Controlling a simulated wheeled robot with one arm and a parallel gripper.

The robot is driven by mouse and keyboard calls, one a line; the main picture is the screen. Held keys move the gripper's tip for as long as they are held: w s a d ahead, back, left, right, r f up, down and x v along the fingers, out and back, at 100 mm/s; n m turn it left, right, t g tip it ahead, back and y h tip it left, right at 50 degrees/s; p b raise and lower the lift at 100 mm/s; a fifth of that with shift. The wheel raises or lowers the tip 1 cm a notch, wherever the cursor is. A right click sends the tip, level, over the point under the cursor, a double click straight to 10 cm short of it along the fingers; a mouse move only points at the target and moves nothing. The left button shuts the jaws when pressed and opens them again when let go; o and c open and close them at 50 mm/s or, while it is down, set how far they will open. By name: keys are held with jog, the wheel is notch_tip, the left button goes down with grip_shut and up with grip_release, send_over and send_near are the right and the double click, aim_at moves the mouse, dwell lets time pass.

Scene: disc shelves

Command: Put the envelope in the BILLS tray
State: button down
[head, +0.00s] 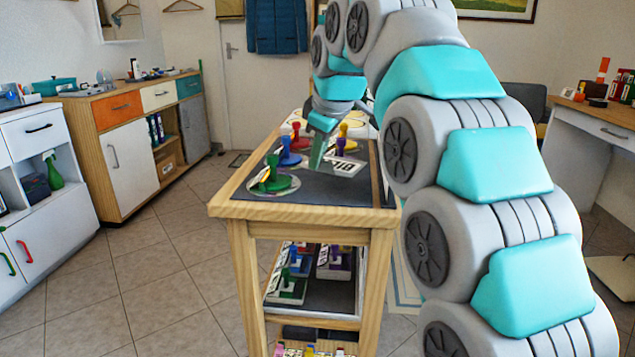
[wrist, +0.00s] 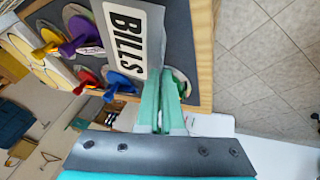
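My gripper (head: 317,157) points down over the top of the wooden table, its green fingers close together. In the wrist view its fingertips (wrist: 166,80) are at the lower edge of a grey plate with a white BILLS label (wrist: 128,40). The label also shows in the head view (head: 345,168), just right of the fingertips. I cannot tell whether the fingers touch or grip the plate, or whether it is a tray. I cannot make out an envelope in either view. A green-handled disc (head: 275,184) sits left of the fingertips.
The wooden table (head: 300,212) also carries discs with blue (head: 288,152), red (head: 297,135), purple (head: 340,145) and yellow handles. Its lower shelf (head: 330,297) holds several labelled items with coloured handles. Cabinets (head: 130,150) stand left. Tiled floor (head: 170,270) is clear between.

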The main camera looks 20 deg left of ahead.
jog(key=shift+f, duration=2.55)
jog(key=shift+f, duration=0.15)
jog(key=c, duration=1.1)
grip_release()
jog(key=shift+o, duration=0.2)
jog(key=v, duration=1.2)
jog(key=shift+d, duration=0.15)
